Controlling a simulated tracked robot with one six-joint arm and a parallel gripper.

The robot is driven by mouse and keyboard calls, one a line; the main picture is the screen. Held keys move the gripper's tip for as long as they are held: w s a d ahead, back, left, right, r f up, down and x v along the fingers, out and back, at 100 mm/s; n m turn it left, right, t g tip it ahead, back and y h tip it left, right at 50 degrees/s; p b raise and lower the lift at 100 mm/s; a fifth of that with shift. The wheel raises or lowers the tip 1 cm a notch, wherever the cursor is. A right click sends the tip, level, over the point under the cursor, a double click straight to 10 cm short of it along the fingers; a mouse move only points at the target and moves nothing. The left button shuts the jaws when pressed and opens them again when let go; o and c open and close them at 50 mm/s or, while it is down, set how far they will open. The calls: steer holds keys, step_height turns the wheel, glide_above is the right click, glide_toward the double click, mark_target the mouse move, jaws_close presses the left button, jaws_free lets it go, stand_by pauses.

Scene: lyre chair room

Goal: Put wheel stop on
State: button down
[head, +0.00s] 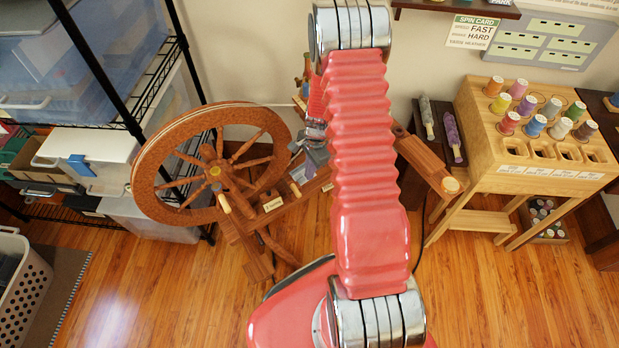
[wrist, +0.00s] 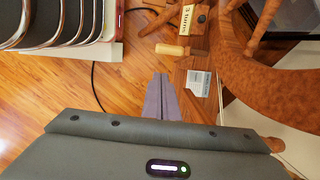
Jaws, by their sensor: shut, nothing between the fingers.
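The spinning wheel's big wooden wheel (head: 143,175) stands left of my arm in the head view, and its rim (wrist: 250,75) fills the right of the wrist view. A pale wooden peg (head: 224,203) sticks out near the lower wheel; a similar peg (wrist: 172,50) sits beside a labelled wooden block (wrist: 187,18) in the wrist view. I cannot tell for sure if this is the wheel stop. My gripper (head: 318,156) is shut and empty over the wooden frame. Its fingertips (wrist: 161,76) point toward the peg, apart from it in the picture.
A white label (wrist: 199,83) sits on the frame near my fingers. A black wire rack (head: 150,85) with bins is at the left. A wooden spool stand (head: 520,170) is at the right. A dark cable (wrist: 95,90) lies on the floor. Open floor (head: 175,290) lies in front.

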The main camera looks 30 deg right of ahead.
steer(key=shift+a+r, duration=0.2)
steer(key=shift+r, duration=0.6)
steer(key=shift+a+r, duration=0.15)
steer(key=shift+r, duration=0.65)
steer(key=shift+a+r, duration=0.2)
steer(key=shift+r, duration=0.6)
steer(key=s+a+r+n+t, duration=0.1)
steer(key=s+a+r+n, duration=0.5)
steer(key=r, duration=0.6)
steer(key=s+a+r+n+t+h, duration=0.1)
steer(key=s+a+r+n, duration=0.4)
steer(key=r, duration=0.8)
steer(key=s+a+r+n+t, duration=0.3)
steer(key=s+a+r+n, duration=0.3)
steer(key=s+r, duration=0.3)
step_height(320, 180, up, 4)
steer(key=shift+a+f+n, duration=0.1)
steer(key=shift+a+n, duration=0.2)
steer(key=shift+n, duration=0.3)
